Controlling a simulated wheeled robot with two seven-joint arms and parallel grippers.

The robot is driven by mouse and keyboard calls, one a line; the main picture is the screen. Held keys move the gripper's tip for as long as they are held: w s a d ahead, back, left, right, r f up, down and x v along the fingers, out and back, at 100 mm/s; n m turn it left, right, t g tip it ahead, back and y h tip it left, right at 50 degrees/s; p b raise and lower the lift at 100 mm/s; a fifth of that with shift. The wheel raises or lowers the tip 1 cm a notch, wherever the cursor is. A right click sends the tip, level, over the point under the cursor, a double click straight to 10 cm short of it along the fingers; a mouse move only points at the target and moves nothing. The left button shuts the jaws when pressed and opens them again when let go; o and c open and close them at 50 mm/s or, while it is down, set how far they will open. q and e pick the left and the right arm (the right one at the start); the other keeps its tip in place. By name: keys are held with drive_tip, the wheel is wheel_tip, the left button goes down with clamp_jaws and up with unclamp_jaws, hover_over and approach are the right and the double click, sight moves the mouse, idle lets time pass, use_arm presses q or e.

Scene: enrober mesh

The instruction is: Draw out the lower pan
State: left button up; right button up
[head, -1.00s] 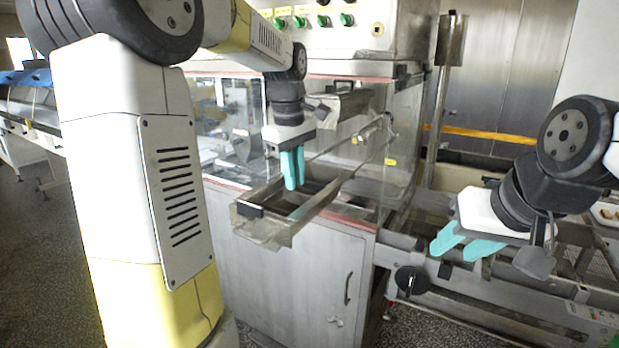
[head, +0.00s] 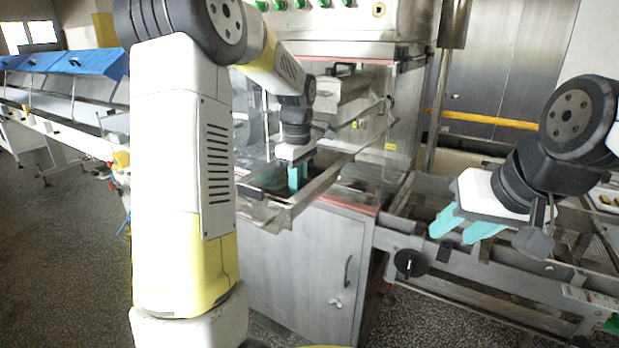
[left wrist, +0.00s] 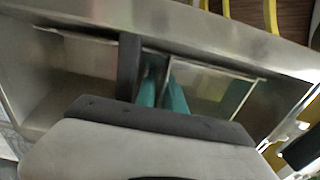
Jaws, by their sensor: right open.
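The lower pan (head: 283,214), a long shiny metal trough, juts out of the front of the machine, above the cabinet. A dark handle piece (head: 251,192) shows at its outer end. My left gripper (head: 297,187) points down at the pan's open top, with its teal fingertips partly hidden by the pan. In the left wrist view the fingers (left wrist: 162,98) stand close to a dark bar and a thin metal edge. I cannot tell whether they grip anything. My right gripper (head: 458,230) is open and empty, apart from the pan, at the right.
An upper metal pan (head: 338,94) with a black handle sits above the lower one. The cabinet (head: 305,270) stands below. A conveyor frame with a black knob (head: 409,263) lies under my right gripper. Bare floor (head: 70,240) lies at the left.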

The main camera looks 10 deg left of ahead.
use_arm(q)
drive_tip(key=shift+f, duration=0.1)
clamp_jaws()
idle(1.5)
drive_tip(key=shift+r, duration=5.6)
